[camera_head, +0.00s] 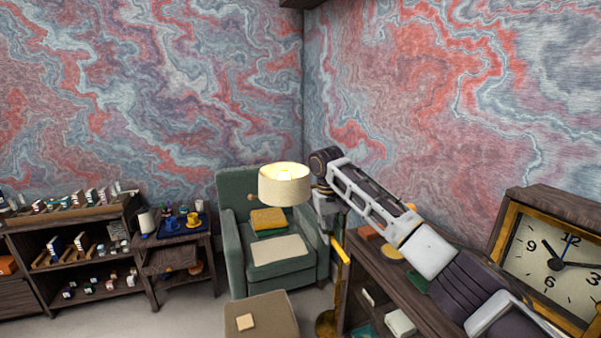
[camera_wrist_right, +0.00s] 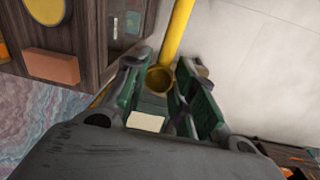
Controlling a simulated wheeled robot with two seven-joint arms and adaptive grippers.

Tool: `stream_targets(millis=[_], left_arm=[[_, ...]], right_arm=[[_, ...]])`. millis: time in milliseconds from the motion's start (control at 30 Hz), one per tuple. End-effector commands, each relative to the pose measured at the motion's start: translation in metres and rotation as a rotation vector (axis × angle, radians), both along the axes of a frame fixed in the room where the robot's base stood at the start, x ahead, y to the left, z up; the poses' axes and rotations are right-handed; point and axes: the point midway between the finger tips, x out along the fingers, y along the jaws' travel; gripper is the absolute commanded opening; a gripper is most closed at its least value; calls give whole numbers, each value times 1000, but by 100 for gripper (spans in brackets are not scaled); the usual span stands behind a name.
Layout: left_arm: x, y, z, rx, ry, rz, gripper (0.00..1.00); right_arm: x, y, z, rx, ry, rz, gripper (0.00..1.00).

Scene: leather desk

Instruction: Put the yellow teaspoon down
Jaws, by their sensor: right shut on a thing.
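My right gripper (camera_head: 328,213) reaches out over the gap between the armchair and the dark wooden shelf unit. It is shut on the yellow teaspoon (camera_head: 341,250), which slants down from its fingertips in the head view. My left gripper is out of view.
The shelf unit (camera_head: 376,290) holds a yellow round item (camera_head: 391,252), an orange block (camera_head: 369,232) and a large clock (camera_head: 555,262). A lit lampshade (camera_head: 284,186) is close left of the gripper. The green armchair (camera_head: 234,250) and footstool (camera_head: 263,312) stand left.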

Motion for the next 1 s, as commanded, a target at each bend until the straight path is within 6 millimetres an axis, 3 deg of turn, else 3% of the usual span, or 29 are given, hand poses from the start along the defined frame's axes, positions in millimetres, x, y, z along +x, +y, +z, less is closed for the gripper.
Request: stream_targets(millis=[200, 667, 1000], left_arm=[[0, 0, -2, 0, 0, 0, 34], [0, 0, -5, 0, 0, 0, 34], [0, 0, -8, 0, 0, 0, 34]], right_arm=[[-20, 14, -31, 2, 1, -19, 11], [-55, 26, -81, -2, 0, -64, 11], [-101, 33, -139, -3, 0, -122, 11]])
